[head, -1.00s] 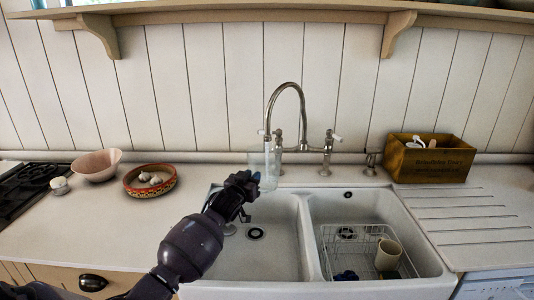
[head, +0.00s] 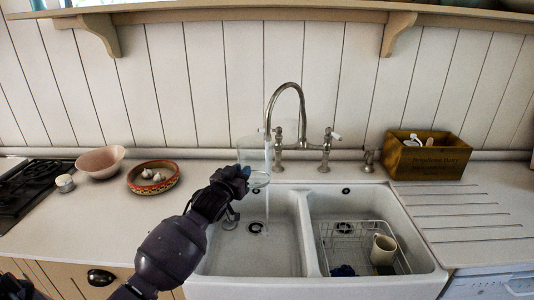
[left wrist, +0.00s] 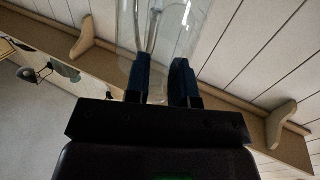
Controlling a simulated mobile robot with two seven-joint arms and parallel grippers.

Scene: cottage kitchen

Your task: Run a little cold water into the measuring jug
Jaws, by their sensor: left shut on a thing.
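My left gripper (head: 243,172) is shut on the clear measuring jug (head: 253,152) above the back of the left basin. The jug also shows between the fingers in the left wrist view (left wrist: 155,35). It overlaps the end of the tall curved tap spout (head: 287,86) in the head view; whether its mouth is squarely under the outlet I cannot tell. A faint thin vertical streak (head: 267,212), like running water, shows below the jug in the left basin. The level inside the jug cannot be made out. The tap has a right handle (head: 333,136) and a left handle (head: 278,135).
The double sink (head: 305,235) has a wire rack (head: 345,240) with a cream mug (head: 384,250) in its right basin. A pink bowl (head: 101,160), a patterned garlic dish (head: 153,180) and a wooden box (head: 428,157) stand on the counter. A shelf (head: 250,12) runs above.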

